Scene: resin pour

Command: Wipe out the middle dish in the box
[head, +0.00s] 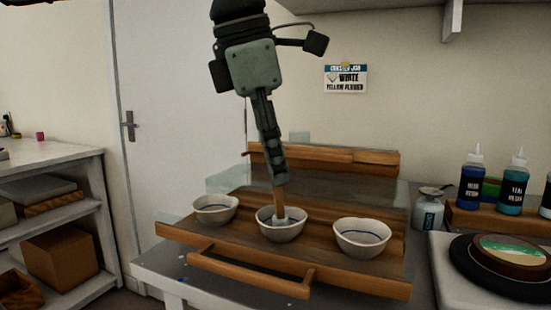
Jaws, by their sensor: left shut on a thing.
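Three pale dishes with dark rims stand in a row in the wooden box (180,232), which has a front handle and clear panels. The middle dish (284,236) lies between the left dish (214,209) and the right dish (362,238). My left gripper (277,183) points down above the middle dish. It is shut on a wooden-handled tool (279,200) whose pale end reaches inside that dish. I cannot tell whether this end touches the bottom. My right gripper is not in view.
At the right stand two blue-filled bottles (470,184), a small grey canister (428,210) and a dark turntable with a round piece (511,250). A shelf unit (60,215) stands at the left. A sign (345,78) hangs on the wall.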

